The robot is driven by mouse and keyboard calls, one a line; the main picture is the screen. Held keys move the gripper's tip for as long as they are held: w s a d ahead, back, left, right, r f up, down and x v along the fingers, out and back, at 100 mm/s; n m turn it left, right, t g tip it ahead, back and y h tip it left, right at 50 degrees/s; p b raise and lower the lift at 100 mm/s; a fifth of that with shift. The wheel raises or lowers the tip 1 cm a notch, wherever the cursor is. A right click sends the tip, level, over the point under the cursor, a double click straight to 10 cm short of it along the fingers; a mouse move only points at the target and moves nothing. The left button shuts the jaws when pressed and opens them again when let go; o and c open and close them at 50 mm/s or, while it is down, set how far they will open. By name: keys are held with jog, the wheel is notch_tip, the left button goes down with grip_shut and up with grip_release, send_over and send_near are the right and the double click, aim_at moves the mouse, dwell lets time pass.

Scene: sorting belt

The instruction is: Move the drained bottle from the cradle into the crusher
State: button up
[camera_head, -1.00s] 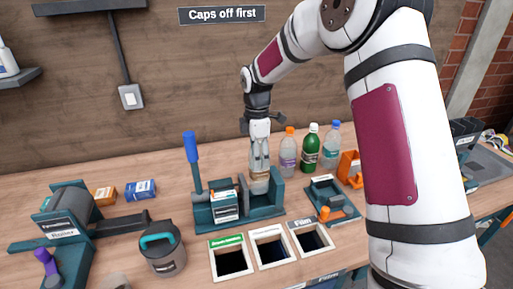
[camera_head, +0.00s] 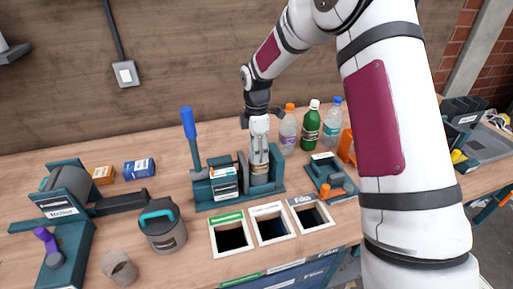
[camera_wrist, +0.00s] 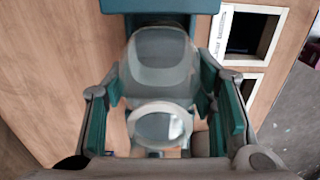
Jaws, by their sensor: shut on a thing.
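The drained bottle is clear with a tan band (camera_head: 259,168). It is upright, with its lower part down in the right bay of the teal crusher (camera_head: 213,203), next to a grey plate. My gripper (camera_head: 259,142) points down over the crusher and is shut on the bottle's upper part. In the wrist view, the clear bottle (camera_wrist: 158,62) lies between the teal pads of my gripper (camera_wrist: 161,105). Its round opening faces the camera with no cap. Whether its base touches the crusher floor is hidden. I cannot make out an empty cradle for certain.
The crusher's blue lever (camera_head: 188,123) stands upright to the left of my gripper. Capped bottles, including a green one (camera_head: 309,128), stand close behind on the right. Framed openings (camera_head: 271,224) lie in front. A grey lidded jug (camera_head: 163,230) stands at the front left.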

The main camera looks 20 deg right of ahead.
jog(key=shift+f, duration=0.25)
dwell(0.4)
jog(key=shift+f, duration=0.6)
jog(key=o, duration=1.3)
